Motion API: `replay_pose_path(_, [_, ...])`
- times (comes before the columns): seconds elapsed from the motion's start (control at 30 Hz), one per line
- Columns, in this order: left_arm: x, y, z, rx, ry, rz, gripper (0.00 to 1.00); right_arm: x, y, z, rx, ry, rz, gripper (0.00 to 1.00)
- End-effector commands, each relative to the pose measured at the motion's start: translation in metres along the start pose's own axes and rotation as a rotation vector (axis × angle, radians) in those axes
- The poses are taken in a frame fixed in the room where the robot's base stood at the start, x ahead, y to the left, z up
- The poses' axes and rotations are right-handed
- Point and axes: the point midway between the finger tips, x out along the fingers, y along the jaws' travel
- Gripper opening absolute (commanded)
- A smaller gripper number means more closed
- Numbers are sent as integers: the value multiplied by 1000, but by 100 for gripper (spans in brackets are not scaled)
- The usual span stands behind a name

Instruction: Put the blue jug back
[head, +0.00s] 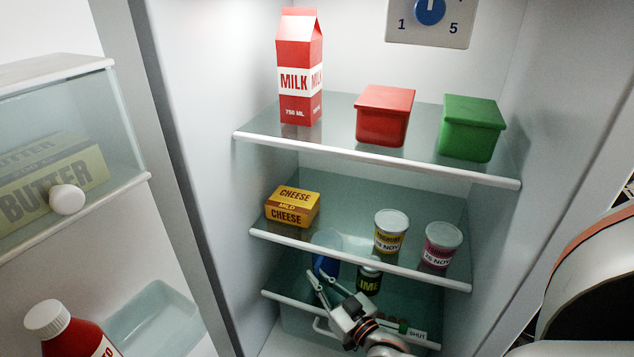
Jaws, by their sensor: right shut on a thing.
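The blue jug (325,262) is on the left part of the lowest glass shelf area in the fridge, below the middle shelf. Its upper part shows through the middle shelf's glass, and the shelf's front edge and my gripper hide some of it. My right gripper (319,277) reaches in from below, with its fingers at the jug. It is shut on the jug; the exact grip is small and partly hidden. I cannot tell whether the jug touches the lower shelf (278,295). My left gripper is not in view.
A dark jar with a lime label (369,279) stands close right of the jug. The middle shelf (350,255) above carries a cheese box (292,207) and two yoghurt pots. The open door (125,200) is at left.

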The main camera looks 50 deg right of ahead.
Motion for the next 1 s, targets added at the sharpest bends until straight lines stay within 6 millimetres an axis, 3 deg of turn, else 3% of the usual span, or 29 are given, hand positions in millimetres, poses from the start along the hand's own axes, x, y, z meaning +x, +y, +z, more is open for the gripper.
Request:
replay_pose_path(0.03, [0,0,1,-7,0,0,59,0,0,1,-1,2,0,0])
replay_pose_path(0.1, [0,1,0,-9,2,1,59,0,0,2,0,-1,0,23])
replay_pose_path(0.53, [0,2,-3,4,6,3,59,0,0,-4,0,2,0,24])
replay_pose_path(0.73, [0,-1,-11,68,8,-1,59,-26,0,-5,0,2,0,24])
replay_pose_path(1.0, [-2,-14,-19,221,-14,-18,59,-81,0,-5,1,1,-1,24])
